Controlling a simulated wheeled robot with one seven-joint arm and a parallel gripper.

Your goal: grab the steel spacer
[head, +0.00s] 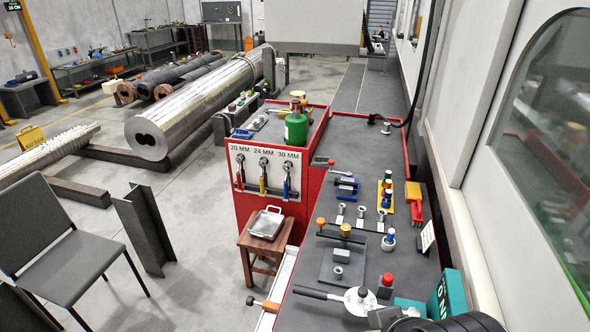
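Several small steel pieces that could be the spacer sit on the dark top of the red-edged bench. A row of short upright metal cylinders (340,210) stands in the middle of the bench. A short metal cylinder (341,255) lies on a dark square plate (333,268) nearer to me. Another small metal piece (386,128) stands alone at the far end. I cannot tell which of these is the steel spacer. My gripper is not in view.
A blue clamp-like tool (346,187), colored bottles on a yellow base (386,194), a blue-and-white bottle (389,240) and a long-handled tool (330,295) crowd the bench. A green canister (296,127) stands on the red cabinet. A wooden stool (249,243) holds a metal tray.

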